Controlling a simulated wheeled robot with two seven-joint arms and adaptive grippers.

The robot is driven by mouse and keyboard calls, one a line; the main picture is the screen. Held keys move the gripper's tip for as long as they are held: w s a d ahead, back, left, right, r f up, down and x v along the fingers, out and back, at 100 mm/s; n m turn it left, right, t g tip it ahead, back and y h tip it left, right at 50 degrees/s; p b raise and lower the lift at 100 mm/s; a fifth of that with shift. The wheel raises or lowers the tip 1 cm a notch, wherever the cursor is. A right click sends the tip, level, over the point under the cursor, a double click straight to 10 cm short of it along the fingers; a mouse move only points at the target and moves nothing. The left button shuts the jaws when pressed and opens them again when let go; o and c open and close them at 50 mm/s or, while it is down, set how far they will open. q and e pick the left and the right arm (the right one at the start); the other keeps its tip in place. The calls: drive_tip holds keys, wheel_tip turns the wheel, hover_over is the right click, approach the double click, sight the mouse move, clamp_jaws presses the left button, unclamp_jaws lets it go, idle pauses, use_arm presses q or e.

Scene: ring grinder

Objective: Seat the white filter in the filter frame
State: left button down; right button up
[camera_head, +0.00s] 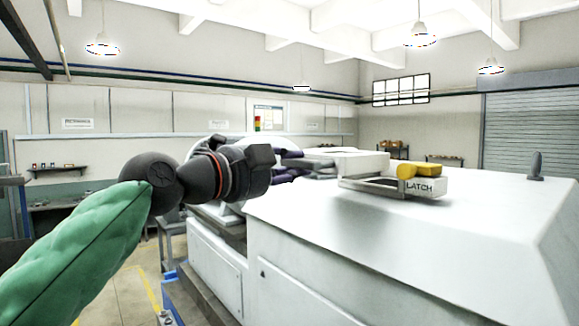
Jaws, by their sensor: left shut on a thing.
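The white filter (358,160) is a flat white block above the left part of the machine top. My left gripper (312,165) comes in from the left on a green-sleeved arm. Its dark fingers are shut on the filter's left end. The grey filter frame (366,189) sits on the machine top, just in front of and below the filter. A white block marked LATCH (425,187) with a yellow handle (417,171) stands at the frame's right end. The inside of the frame is mostly hidden. My right gripper is not in view.
The large white machine housing (400,255) fills the right and front, its top mostly clear. A dark upright knob (536,165) stands at its right. Shelves with small items (440,160) are far behind. Open floor (125,290) lies at the lower left.

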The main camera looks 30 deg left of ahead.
sight(353, 194)
use_arm(q)
drive_tip(key=x, duration=0.2)
drive_tip(key=p+x, duration=0.1)
drive_tip(key=x, duration=0.1)
drive_tip(key=p+x, duration=0.1)
drive_tip(key=x, duration=0.2)
drive_tip(key=shift+d+f, duration=0.2)
drive_tip(key=shift+d, duration=0.2)
drive_tip(key=shift+w+d+p, duration=0.15)
drive_tip(key=shift+w+p, duration=0.05)
drive_tip(key=shift+p, duration=0.1)
drive_tip(key=shift+p+x, duration=0.4)
drive_tip(key=shift+x, duration=0.55)
drive_tip(key=shift+d+f+p+x, duration=0.15)
drive_tip(key=shift+p+x, duration=0.4)
drive_tip(key=shift+x, duration=0.4)
drive_tip(key=shift+d+f+p+x, duration=0.15)
drive_tip(key=shift+p+x, duration=0.35)
drive_tip(key=shift+x, duration=0.45)
drive_tip(key=shift+w+d, duration=0.1)
drive_tip(key=shift+w+d, duration=0.1)
drive_tip(key=shift+w, duration=0.25)
drive_tip(key=shift+x, duration=0.9)
drive_tip(key=shift+d+f+b, duration=0.15)
drive_tip(key=shift+b, duration=0.15)
drive_tip(key=shift+f+b, duration=1.35)
drive_tip(key=shift+b, duration=0.2)
